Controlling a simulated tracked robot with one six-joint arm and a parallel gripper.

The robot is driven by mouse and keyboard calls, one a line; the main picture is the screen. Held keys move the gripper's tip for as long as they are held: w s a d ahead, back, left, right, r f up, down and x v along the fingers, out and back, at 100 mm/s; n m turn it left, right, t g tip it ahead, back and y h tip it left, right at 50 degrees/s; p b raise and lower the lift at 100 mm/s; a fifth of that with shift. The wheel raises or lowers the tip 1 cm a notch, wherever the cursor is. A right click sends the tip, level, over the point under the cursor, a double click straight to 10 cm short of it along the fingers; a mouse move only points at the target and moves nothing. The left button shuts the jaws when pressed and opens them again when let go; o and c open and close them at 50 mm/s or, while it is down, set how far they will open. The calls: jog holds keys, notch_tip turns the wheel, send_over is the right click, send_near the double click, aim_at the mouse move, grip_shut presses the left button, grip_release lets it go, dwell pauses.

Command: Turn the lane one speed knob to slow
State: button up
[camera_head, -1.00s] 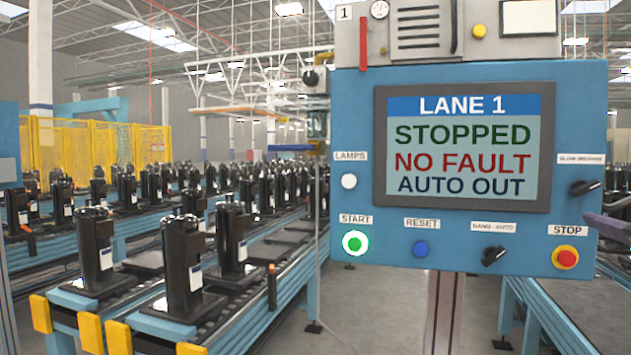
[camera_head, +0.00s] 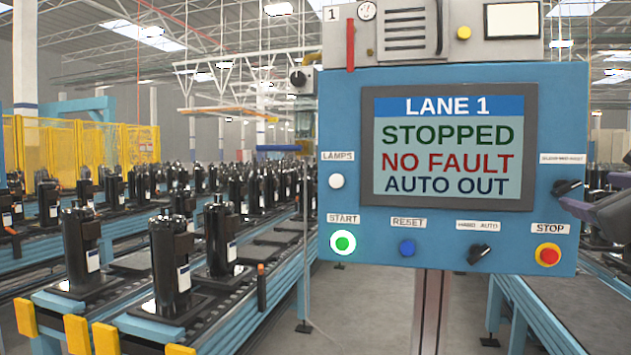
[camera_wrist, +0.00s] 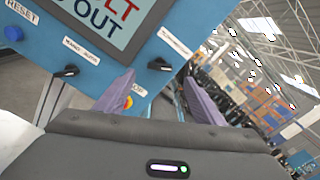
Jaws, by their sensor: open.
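A black speed knob (camera_head: 567,187) sits at the right edge of the blue lane 1 control panel (camera_head: 350,110), under a small white label (camera_head: 563,158) whose text is too small to read surely. Its pointer looks turned to the right. It also shows in the wrist view as a black knob (camera_wrist: 158,65) below its label. My gripper (camera_head: 590,208) reaches in from the right edge in the head view, close to the knob. In the wrist view its two purple fingers (camera_wrist: 160,92) stand apart with nothing between them; the knob appears beyond the gap between the fingertips.
The panel also carries a second black knob labelled hand/auto (camera_head: 479,254), a red stop button (camera_head: 547,255), a blue reset button (camera_head: 407,248) and a lit green start button (camera_head: 343,242). The screen (camera_head: 448,147) reads stopped, no fault, auto out. Conveyors with black compressors (camera_head: 170,265) stand left.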

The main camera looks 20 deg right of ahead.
aim_at(569, 187)
jog(key=x, duration=0.8)
jog(key=shift+w+d, duration=0.15)
jog(key=shift+w, duration=0.15)
jog(key=shift+c, duration=0.7)
jog(key=c, duration=0.9)
